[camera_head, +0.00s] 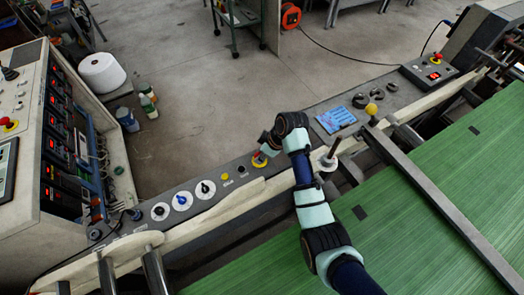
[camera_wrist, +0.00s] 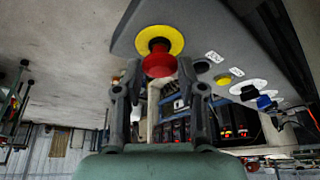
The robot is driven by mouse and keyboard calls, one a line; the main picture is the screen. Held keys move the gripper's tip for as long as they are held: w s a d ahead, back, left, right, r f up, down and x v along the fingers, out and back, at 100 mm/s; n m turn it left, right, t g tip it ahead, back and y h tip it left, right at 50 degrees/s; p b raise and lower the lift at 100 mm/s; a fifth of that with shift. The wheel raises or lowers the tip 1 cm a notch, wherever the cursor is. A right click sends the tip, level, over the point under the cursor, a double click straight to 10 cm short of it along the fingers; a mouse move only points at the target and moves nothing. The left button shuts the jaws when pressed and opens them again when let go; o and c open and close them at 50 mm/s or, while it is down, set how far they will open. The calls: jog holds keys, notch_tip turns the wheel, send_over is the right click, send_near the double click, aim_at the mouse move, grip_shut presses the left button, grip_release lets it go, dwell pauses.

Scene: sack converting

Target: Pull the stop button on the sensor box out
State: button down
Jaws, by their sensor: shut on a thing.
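A red mushroom stop button (camera_wrist: 159,63) on a yellow round base (camera_wrist: 160,36) stands out from a grey panel in the wrist view. My gripper (camera_wrist: 160,70) is shut on this red button, with one dark finger on each side. In the head view my gripper (camera_head: 266,149) is at the yellow base (camera_head: 259,160) on the long grey control panel (camera_head: 240,168), and it hides part of the button. Another red stop button (camera_head: 437,58) with a yellow base sits on a dark box (camera_head: 428,72) with a red display, at the far right end.
Yellow button (camera_head: 225,177) and round dials (camera_head: 181,201) lie left of my gripper on the panel. Green woven material (camera_head: 430,210) runs in front. A control cabinet (camera_head: 30,170) stands left.

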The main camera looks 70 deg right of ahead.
jog(key=c, duration=0.7)
grip_release()
jog(key=shift+r, duration=0.15)
jog(key=shift+o, duration=0.2)
jog(key=v, duration=0.7)
jog(key=shift+r, duration=0.2)
jog(key=shift+a, duration=0.1)
